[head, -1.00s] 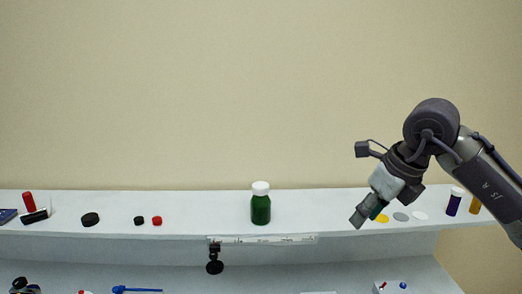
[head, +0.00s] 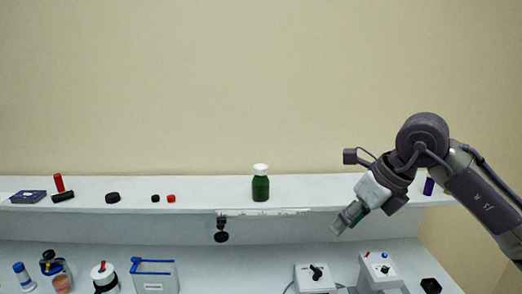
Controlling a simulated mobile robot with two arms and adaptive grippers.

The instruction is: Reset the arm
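My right gripper (head: 347,218) comes in from the right on its bent arm and points down and to the left. It shows in front of the shelf's front edge, right of the green bottle. I see it from the side, so the gap between its fingers does not show. A small dark green patch shows at the fingers; I cannot tell whether it is a held thing. My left gripper is not in view.
A white shelf (head: 330,188) carries a green bottle (head: 260,188), red and black caps and a purple vial (head: 429,186). The wall above is bare.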

